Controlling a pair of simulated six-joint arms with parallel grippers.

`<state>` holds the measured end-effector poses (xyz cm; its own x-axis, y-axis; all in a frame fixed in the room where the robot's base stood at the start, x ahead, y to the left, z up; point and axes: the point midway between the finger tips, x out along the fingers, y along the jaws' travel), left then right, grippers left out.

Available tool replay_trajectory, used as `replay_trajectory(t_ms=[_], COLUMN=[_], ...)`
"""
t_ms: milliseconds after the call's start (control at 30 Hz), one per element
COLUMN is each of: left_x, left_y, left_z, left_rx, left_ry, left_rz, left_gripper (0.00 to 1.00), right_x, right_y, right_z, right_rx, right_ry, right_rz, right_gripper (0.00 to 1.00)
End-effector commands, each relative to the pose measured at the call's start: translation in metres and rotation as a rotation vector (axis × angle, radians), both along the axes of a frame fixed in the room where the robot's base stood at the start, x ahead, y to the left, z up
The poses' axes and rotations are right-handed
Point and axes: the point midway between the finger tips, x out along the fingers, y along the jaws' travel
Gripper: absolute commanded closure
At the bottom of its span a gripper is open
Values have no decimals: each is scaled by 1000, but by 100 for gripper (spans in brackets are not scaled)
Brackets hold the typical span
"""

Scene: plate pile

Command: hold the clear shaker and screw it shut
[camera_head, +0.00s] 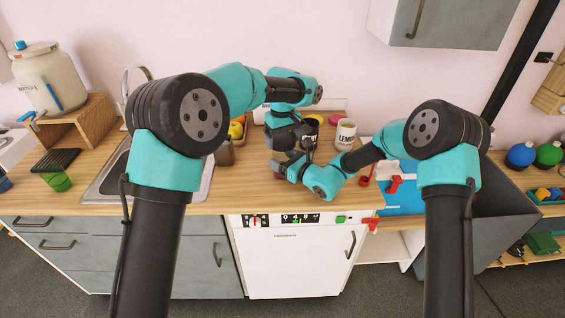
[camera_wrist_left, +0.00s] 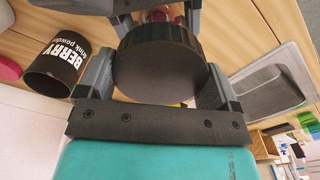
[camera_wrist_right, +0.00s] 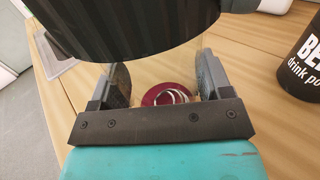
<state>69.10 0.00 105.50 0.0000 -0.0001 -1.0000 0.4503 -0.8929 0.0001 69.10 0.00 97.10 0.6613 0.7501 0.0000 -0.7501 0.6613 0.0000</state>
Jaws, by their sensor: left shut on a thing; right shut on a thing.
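The shaker's round black ribbed lid (camera_wrist_left: 160,62) is between the fingers of my left gripper (camera_wrist_left: 158,75), which is shut on it. The lid also shows large at the top of the right wrist view (camera_wrist_right: 125,22). My right gripper (camera_wrist_right: 163,82) is shut on the clear shaker body (camera_wrist_right: 150,72), just below the lid. The body is see-through and only faintly visible. In the head view, my left gripper (camera_head: 291,138) is above my right gripper (camera_head: 296,163), and they hide most of the shaker. I cannot tell how tightly the lid sits on the body.
A black berry drink powder tub (camera_wrist_left: 57,65) stands close by. A white lemon tub (camera_head: 345,134) stands behind, to the right. A sink (camera_head: 105,180) is to the left, and a blue board (camera_head: 402,200) to the right.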

Motion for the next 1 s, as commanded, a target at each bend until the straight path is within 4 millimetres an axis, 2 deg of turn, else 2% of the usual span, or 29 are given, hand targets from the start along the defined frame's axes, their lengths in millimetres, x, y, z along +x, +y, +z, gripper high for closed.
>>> replay_trajectory(t_ms=[1000], left_x=[0], left_y=[0], left_z=[-1], left_rx=[0], left_ry=[0], left_rz=[-1353], left_gripper=[42], right_x=[0], right_y=[0], right_z=[0], right_rx=[0], right_ry=[0], right_rz=[0], right_gripper=[94])
